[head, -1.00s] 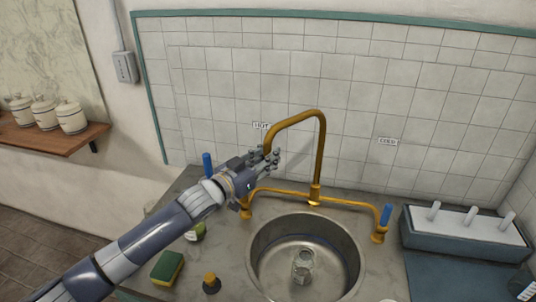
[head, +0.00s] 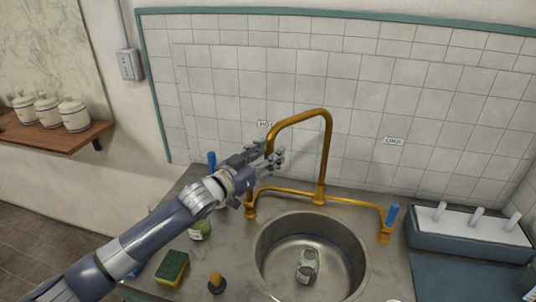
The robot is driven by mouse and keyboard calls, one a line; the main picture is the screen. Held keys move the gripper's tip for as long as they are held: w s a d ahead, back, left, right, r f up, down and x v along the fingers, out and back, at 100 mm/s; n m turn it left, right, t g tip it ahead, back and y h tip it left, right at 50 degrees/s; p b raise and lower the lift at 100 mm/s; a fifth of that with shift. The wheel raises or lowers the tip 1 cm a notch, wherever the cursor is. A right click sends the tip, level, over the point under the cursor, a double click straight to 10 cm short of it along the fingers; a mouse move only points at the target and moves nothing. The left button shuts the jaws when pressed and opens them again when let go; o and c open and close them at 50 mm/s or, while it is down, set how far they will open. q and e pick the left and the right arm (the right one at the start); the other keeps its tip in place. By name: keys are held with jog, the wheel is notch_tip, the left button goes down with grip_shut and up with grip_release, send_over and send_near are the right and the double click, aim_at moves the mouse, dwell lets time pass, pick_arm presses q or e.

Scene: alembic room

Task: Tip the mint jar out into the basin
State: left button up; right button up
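The round steel basin (head: 262,272) is set in the grey counter. A clear glass jar (head: 307,268) is inside it, on the basin floor; I cannot make out any contents. A small jar with green in it and a pale label (head: 201,229) stands on the counter left of the basin, partly hidden behind my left arm. I cannot tell from a label which jar is the mint one. My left gripper (head: 273,155) is open and appears empty, beside the brass tap's spout and above the back left of the basin. My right gripper is out of view.
The brass tap (head: 328,150) arches behind the basin, with blue handles at both sides. A green and yellow sponge (head: 172,267) and a dark, orange-topped object (head: 216,284) are left of the basin. A blue-grey rack (head: 470,246) with white pegs is at right.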

pick_arm(q)
jog(key=shift+d, duration=0.15)
jog(key=shift+s, duration=0.3)
jog(key=v, duration=1.1)
jog(key=shift+a, duration=0.4)
jog(key=shift+s, duration=0.1)
